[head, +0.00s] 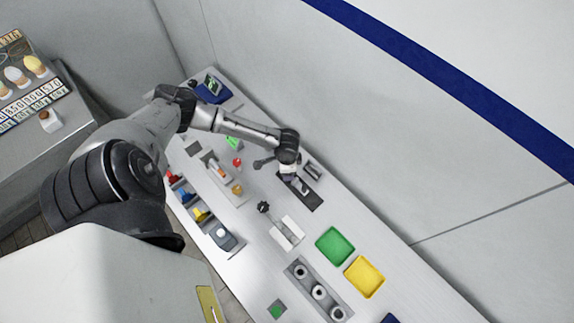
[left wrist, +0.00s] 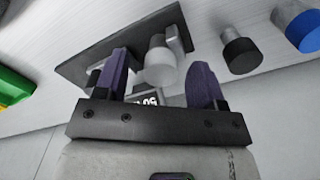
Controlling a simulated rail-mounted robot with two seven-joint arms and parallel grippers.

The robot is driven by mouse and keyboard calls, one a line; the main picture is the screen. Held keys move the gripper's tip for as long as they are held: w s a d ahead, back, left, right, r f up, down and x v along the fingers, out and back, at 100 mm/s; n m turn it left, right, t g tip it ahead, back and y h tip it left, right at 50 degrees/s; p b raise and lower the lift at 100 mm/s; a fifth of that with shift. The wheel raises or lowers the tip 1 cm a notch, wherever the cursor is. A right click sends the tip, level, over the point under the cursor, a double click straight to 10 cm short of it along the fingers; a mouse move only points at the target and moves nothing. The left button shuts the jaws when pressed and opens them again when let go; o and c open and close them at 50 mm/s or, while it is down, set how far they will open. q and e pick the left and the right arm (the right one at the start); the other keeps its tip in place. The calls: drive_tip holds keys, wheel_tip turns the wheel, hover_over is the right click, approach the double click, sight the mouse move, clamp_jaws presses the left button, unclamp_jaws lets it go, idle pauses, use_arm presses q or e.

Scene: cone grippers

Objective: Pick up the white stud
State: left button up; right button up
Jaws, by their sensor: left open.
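The white stud (left wrist: 160,62) shows in the left wrist view as a short pale cylinder on a dark plate (left wrist: 95,62). A grey upright piece (left wrist: 178,36) stands close behind it. My left gripper (left wrist: 160,82) is open, with one purple finger on each side of the stud in the picture. I cannot tell whether either finger touches it. In the head view my left gripper (head: 296,181) is over the dark plate (head: 314,202), and it partly hides what stands there. My right gripper is not in view.
In the left wrist view a black-capped knob (left wrist: 241,52) and a blue knob (left wrist: 304,30) stand to the right. In the head view a green tray (head: 335,246) and a yellow tray (head: 364,277) lie farther down the bench. A wall runs along the bench's right side.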

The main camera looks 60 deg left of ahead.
use_arm(q)
drive_tip(key=c, duration=1.1)
drive_tip(key=shift+o, duration=0.2)
drive_tip(key=shift+r, duration=0.1)
